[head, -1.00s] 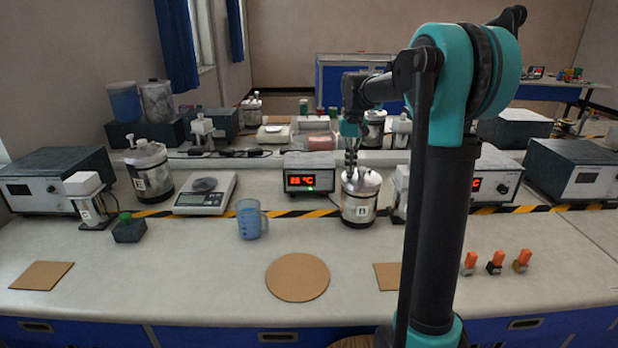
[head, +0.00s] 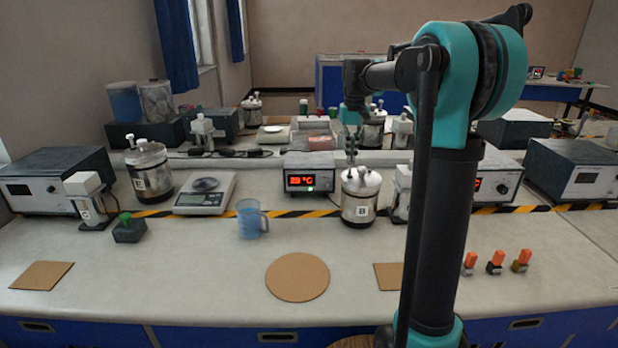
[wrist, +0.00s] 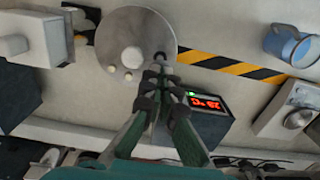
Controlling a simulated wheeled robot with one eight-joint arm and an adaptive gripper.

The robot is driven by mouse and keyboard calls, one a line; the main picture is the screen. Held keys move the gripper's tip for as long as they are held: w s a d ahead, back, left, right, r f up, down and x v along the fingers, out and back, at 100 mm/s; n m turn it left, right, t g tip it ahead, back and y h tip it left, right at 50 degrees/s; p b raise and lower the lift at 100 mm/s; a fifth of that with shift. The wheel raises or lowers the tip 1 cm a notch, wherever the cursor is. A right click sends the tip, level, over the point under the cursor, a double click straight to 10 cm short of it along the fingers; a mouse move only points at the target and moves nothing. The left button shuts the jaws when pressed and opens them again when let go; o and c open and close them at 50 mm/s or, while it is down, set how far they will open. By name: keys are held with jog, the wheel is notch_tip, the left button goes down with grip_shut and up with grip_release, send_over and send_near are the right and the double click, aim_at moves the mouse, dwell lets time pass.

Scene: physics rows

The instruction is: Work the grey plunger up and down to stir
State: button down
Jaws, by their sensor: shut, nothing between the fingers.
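A steel vessel (head: 358,208) with a pale lid and a label stands on the bench, left of my arm's column. In the wrist view its round lid (wrist: 120,30) shows from above, with a white knob (wrist: 132,57) and smaller pale fittings. My gripper (head: 351,163) is shut and empty, pointing down just above the left part of the lid. In the wrist view the closed fingertips (wrist: 158,63) overlap the lid's edge, with a small dark part beside them. I cannot clearly tell the grey plunger from the other lid fittings; the fingers may hide it.
A temperature display box (head: 309,175) stands left of the vessel. A blue beaker (head: 250,222) and a scale (head: 205,196) are further left. A second similar vessel (head: 149,172) stands at the far left. A round cork mat (head: 297,278) lies on the clear bench front.

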jog(key=shift+r, duration=2.5)
